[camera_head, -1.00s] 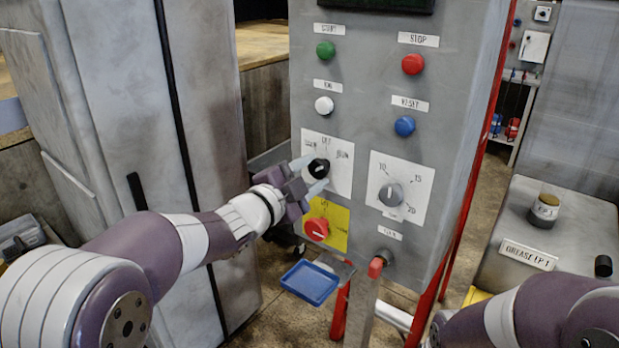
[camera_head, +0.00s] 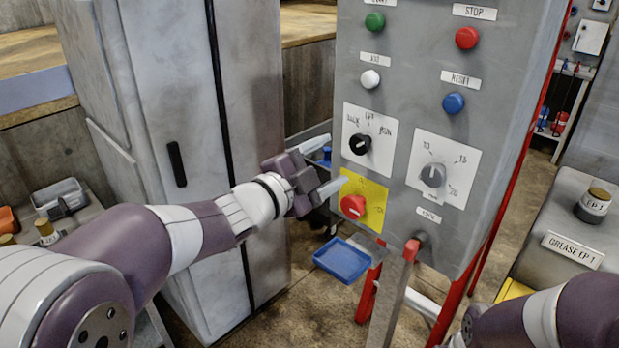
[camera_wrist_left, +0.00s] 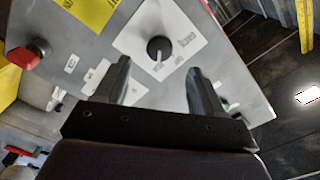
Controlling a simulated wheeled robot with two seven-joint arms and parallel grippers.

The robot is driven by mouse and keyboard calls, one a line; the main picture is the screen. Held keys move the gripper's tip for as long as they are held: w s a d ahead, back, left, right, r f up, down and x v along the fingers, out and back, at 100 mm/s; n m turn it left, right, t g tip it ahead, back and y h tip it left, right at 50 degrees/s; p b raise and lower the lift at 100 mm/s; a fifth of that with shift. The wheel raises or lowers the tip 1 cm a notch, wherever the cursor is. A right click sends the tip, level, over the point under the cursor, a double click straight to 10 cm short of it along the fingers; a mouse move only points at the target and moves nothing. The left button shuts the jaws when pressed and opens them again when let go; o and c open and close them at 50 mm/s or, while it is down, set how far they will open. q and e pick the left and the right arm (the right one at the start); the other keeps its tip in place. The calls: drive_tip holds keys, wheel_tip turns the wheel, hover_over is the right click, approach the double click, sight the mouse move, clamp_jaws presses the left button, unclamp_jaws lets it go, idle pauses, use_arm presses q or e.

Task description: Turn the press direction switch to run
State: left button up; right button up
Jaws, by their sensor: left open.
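The press direction switch (camera_head: 360,144) is a black knob on a white plate marked BACK, OFF and RUN, on the front of the grey control cabinet. In the left wrist view the black knob (camera_wrist_left: 159,49) is ahead of the fingers, its pale pointer line aimed down the picture; the labels there are too blurred to tell which word it meets. My left gripper (camera_head: 335,162) is open and empty, its two fingers apart, to the left of and slightly below the knob. It does not touch the knob. My right gripper is out of view.
A red knob (camera_head: 353,207) on a yellow plate is just below the switch. A grey dial (camera_head: 433,175) is to its right. White, blue, green and red buttons are above. A blue tray (camera_head: 342,260) juts out below. A grey locker (camera_head: 175,110) stands left.

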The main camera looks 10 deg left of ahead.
use_arm(q)
drive_tip(key=v, duration=0.6)
